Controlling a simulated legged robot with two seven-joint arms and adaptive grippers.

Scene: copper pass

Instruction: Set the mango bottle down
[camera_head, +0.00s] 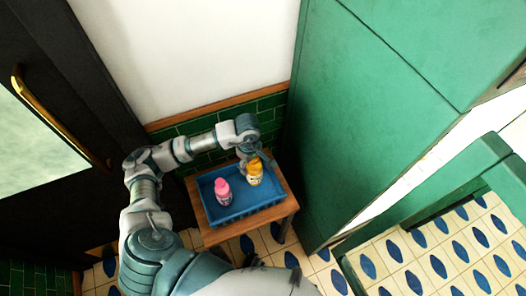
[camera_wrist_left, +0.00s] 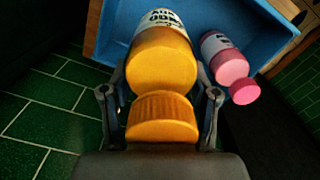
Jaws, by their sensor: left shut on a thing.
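The mango bottle (camera_head: 255,174) is orange-yellow with a white label and stands in the right part of a blue tray. In the left wrist view the mango bottle (camera_wrist_left: 163,62) points its ribbed orange cap at the camera. My left gripper (camera_head: 251,160) is shut on the bottle from above; in the left wrist view its fingers (camera_wrist_left: 161,105) flank the cap and neck. Whether the bottle's base touches the tray floor is hidden. My right gripper is not in view.
The blue tray (camera_head: 241,213) sits on a small wooden table (camera_head: 216,237) against a green-tiled wall. A pink bottle (camera_head: 222,191) stands in the tray's left part, apart from the mango bottle. A tall green cabinet (camera_head: 345,120) rises close on the right.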

